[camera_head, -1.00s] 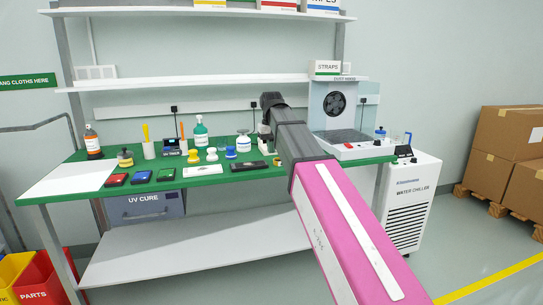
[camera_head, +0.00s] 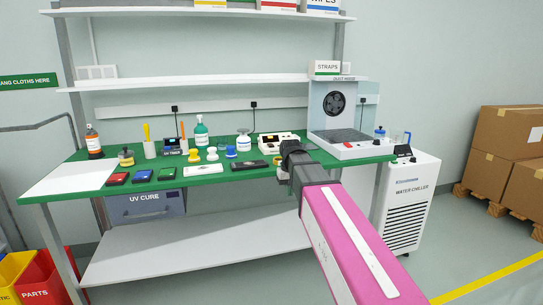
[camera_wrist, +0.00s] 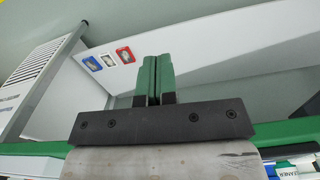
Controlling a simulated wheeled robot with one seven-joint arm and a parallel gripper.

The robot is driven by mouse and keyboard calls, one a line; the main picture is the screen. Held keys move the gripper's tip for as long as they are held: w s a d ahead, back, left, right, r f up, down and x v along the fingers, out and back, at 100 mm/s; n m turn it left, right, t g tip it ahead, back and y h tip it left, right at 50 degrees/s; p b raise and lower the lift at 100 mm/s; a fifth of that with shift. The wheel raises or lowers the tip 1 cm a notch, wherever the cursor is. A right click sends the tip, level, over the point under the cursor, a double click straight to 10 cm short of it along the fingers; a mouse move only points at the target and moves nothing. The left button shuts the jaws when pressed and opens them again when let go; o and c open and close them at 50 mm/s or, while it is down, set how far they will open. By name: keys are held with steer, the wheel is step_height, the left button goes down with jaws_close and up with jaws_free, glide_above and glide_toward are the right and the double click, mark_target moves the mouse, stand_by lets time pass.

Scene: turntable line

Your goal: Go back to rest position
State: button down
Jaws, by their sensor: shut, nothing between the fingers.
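My pink arm reaches from the lower right toward the green workbench (camera_head: 200,183). At its end, the dark wrist hides most of my gripper in the head view. In the wrist view my gripper (camera_wrist: 153,80) shows two green fingers pressed together with nothing between them. Beyond the fingers are a white panel with red and blue framed sockets or labels and a green bench edge (camera_wrist: 35,149).
A UV cure box (camera_head: 155,205) sits beneath. A water chiller (camera_head: 412,205) stands at right, with cardboard boxes (camera_head: 510,140) beyond. Shelves hang above the bench.

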steer(key=s+d+f, duration=0.4)
steer(key=s+f, duration=0.1)
steer(key=f, duration=0.3)
steer(key=s+d+f+m, duration=0.1)
steer(key=s+d+f, duration=0.3)
steer(key=f, duration=0.4)
steer(key=s+d+f+m, duration=0.1)
steer(key=s+d+f, duration=0.3)
steer(key=s+f, duration=0.3)
steer(key=shift+f, duration=0.6)
steer(key=shift+w, duration=0.1)
